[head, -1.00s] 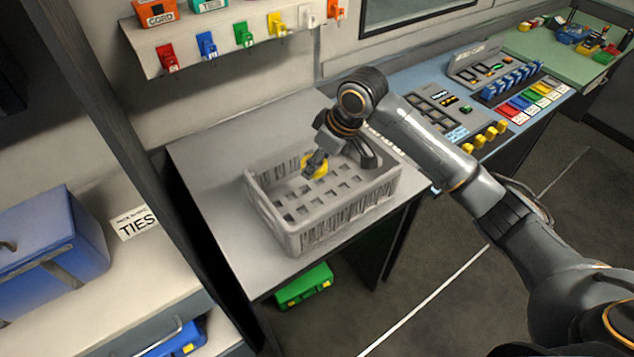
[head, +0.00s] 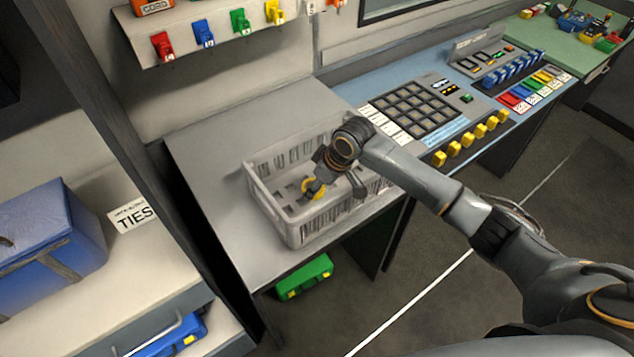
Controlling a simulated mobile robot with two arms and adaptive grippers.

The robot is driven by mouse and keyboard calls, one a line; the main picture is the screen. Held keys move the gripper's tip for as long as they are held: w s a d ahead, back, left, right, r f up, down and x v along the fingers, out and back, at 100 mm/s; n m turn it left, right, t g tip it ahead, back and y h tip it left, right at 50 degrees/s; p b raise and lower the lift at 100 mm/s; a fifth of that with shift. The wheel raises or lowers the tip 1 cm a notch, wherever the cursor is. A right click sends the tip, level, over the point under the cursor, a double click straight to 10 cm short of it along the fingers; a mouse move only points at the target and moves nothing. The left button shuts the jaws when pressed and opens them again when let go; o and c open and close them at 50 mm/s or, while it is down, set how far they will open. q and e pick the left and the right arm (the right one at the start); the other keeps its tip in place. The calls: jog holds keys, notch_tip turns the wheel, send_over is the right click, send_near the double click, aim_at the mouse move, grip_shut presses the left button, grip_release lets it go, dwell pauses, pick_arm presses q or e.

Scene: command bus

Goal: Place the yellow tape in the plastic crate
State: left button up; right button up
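The grey plastic crate (head: 272,212) stands on the grey table, open at the top. The yellow tape (head: 318,190) is inside the crate's outline, right at the left finger of my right gripper (head: 336,188). That finger covers part of the tape. The two fingers are spread wide apart, with the other finger nearer the crate's right side. I cannot tell whether the tape hangs on the finger or rests on the crate floor. My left gripper is not in view.
A control panel (head: 425,105) with yellow knobs lies right of the crate. A shelf with coloured tags (head: 240,22) hangs behind. A blue bag (head: 45,235) sits at left. A green case (head: 304,276) lies below the table. The table left of the crate is clear.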

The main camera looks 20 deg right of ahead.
jog(key=shift+f, duration=0.3)
jog(key=shift+f, duration=0.1)
jog(key=o, duration=1.1)
jog(key=b+v, duration=0.1)
jog(key=v, duration=1.1)
jog(key=shift+b, duration=0.4)
